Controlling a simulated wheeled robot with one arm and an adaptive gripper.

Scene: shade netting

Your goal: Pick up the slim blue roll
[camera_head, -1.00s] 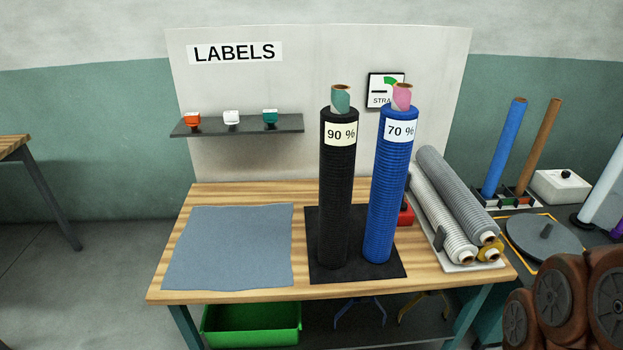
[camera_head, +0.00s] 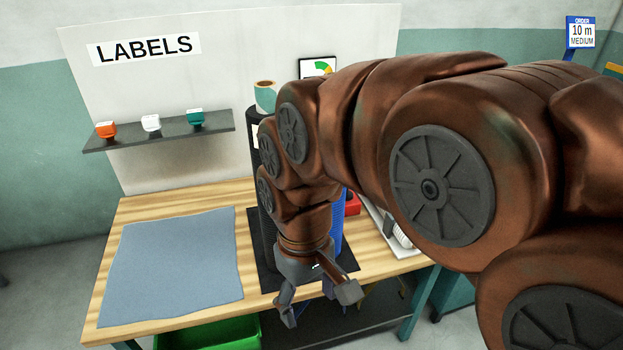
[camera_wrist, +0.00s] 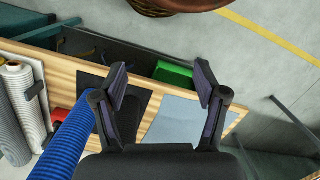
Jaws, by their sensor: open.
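An upright blue roll (camera_head: 338,230) stands on the black mat on the bench, mostly hidden behind my arm in the head view. In the wrist view the blue roll (camera_wrist: 66,145) shows large at the lower left, ribbed and leaning in the picture. My gripper (camera_head: 318,300) is open and empty, with its fingers pointing down in front of the bench's front edge. In the wrist view the gripper (camera_wrist: 160,75) has its fingers wide apart, with the blue roll to the left and outside them. The slimmer blue tube seen earlier at the right is not in the current views.
A black roll (camera_head: 262,235) stands close beside the blue one, partly behind my arm. The black mat (camera_wrist: 140,103), grey sheet (camera_head: 175,262), green bin (camera_head: 215,335), red object (camera_head: 352,203) and lying grey rolls (camera_wrist: 20,100) are nearby.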

